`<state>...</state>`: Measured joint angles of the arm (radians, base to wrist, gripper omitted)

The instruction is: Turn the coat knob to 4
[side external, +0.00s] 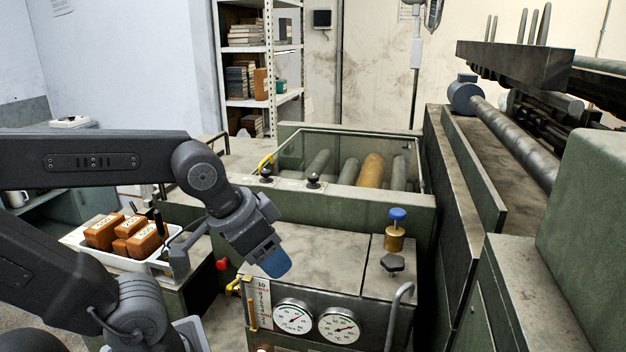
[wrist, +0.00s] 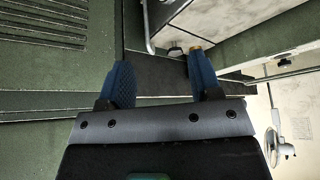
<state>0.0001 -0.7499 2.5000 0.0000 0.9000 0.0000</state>
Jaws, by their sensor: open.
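My gripper (side external: 275,265) has blue finger pads and hangs tilted down over the left part of the grey machine top in the side external view. In the wrist view its two fingers (wrist: 160,65) are apart with nothing between them. A dark lobed knob (side external: 392,262) sits on the right of the machine top, apart from my gripper. Two small black knobs stand on the roller trough's edge, a left one (side external: 266,173) and a right one (side external: 313,180). I cannot tell which is the coat knob; no readable number shows beside any of these.
A curved metal handle (side external: 401,305) rises at the front right. Two dials, left (side external: 293,317) and right (side external: 339,325), and a numbered scale (side external: 262,302) are on the front. A white tray (side external: 172,262) holds brown blocks.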

